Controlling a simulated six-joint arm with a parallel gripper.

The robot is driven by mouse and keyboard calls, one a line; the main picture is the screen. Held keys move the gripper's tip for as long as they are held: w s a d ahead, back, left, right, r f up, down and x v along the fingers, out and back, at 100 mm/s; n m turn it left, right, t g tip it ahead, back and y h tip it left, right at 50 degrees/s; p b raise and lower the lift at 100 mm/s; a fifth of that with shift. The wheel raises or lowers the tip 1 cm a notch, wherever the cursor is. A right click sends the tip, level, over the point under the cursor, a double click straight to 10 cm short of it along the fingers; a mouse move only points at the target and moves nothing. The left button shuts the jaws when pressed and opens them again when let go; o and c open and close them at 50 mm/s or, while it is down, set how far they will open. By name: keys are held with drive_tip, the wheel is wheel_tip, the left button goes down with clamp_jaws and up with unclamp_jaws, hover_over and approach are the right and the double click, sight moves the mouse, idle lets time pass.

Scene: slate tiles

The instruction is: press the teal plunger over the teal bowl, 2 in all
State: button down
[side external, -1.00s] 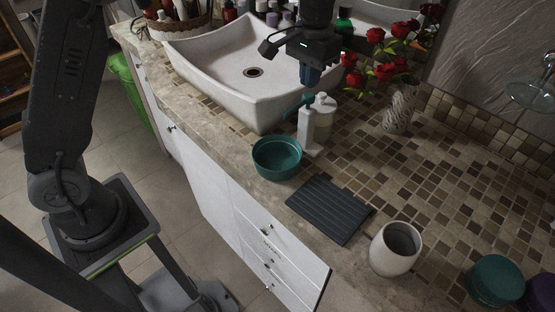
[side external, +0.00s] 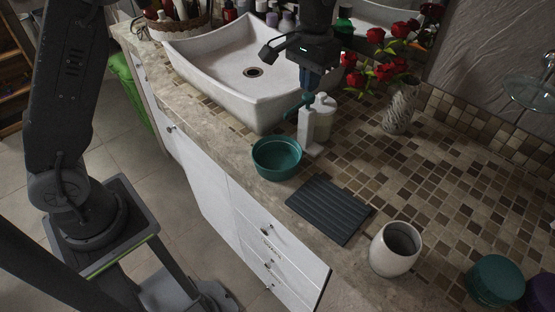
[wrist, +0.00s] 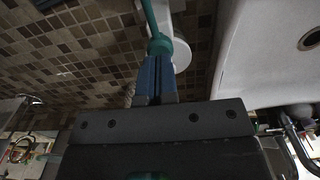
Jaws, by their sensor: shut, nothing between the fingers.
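A white pump bottle (side external: 305,130) stands upright on the tiled counter with a teal plunger (side external: 296,107) on top. Its spout points left and down, toward the teal bowl (side external: 262,163) on the counter edge. My gripper (side external: 308,92) is shut and empty, pointing down directly above the plunger, with its fingertips at or very near the plunger's top. In the wrist view the blue fingers (wrist: 155,68) are together and overlap the teal plunger head (wrist: 159,45). Contact is hard to tell. The bowl's inside looks plain teal.
A second pale bottle (side external: 323,117) stands close behind the pump bottle. The white sink (side external: 215,75) is to the left, and a vase (side external: 400,108) of red roses to the right. A dark ribbed mat (side external: 330,210) and a white cup (side external: 393,262) lie nearer the front.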

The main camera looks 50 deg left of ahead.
sight(309, 95)
drive_tip(key=shift+f, duration=1.5)
drive_tip(key=shift+r, duration=1.95)
drive_tip(key=shift+f, duration=0.15)
drive_tip(key=shift+f, duration=1.75)
drive_tip(key=shift+r, duration=1.85)
drive_tip(key=shift+r, duration=0.1)
